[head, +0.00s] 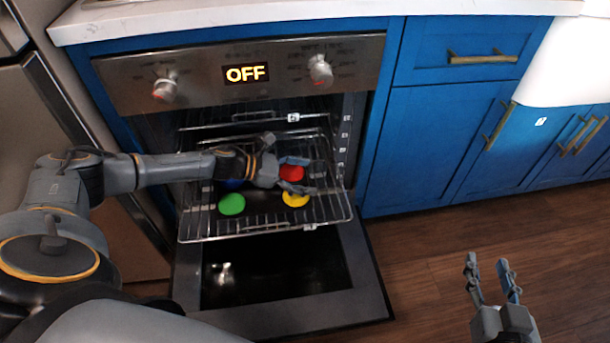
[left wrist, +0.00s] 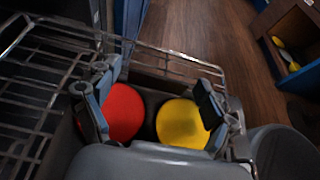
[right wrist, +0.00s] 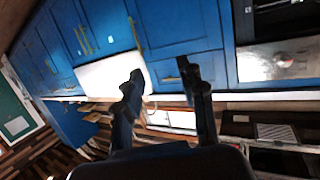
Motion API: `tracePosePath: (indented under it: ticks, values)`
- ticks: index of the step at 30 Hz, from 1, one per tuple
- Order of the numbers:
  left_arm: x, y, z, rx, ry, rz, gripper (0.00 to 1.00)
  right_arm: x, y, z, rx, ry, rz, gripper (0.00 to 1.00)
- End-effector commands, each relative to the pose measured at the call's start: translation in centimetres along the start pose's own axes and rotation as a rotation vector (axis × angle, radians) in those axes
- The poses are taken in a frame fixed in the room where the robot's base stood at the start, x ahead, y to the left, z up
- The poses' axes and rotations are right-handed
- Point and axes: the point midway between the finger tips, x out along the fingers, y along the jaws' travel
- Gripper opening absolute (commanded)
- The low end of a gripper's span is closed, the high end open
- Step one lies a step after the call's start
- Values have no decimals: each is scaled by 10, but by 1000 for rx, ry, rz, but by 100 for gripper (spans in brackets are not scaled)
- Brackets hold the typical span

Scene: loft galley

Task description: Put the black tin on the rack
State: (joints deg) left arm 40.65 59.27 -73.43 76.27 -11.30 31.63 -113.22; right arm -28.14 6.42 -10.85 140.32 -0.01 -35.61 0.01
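The rack (head: 250,232) is a wire oven shelf, pulled out over the open oven door. Green (head: 232,204), yellow (head: 295,199), red (head: 292,173) and partly hidden blue rounds sit at the rack. In the left wrist view, the red and yellow rounds sit in a dark tin (left wrist: 149,92), which appears to lie on the wires; its outline is mostly hidden. My left gripper (head: 288,163) is over the tin's right side, its fingers apart on either side of the red and yellow rounds. My right gripper (head: 488,272) is open and empty over the floor.
The oven door (head: 345,300) hangs open below the rack. Another oven rack (head: 215,127) is above and behind. Blue cabinets (head: 430,150) stand to the right, with a white worktop (head: 220,18) above. The wooden floor at right is clear.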

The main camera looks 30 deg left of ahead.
Motion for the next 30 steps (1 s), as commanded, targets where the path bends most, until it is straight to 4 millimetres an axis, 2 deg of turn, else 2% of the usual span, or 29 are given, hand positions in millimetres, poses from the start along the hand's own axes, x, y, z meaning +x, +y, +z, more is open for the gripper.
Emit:
tracePosePath:
  ticks: [10,13,24,30]
  values:
    - [0,0,1,0,0,0,88,0,0,0,0,-3,0,40]
    - [-10,0,0,-1,1,2,88,-1,0,3,0,-26,1,40]
    - [-85,0,0,-1,4,2,88,-13,6,42,0,-235,13,40]
    - [-112,0,0,0,1,0,88,-18,7,53,0,-291,17,40]
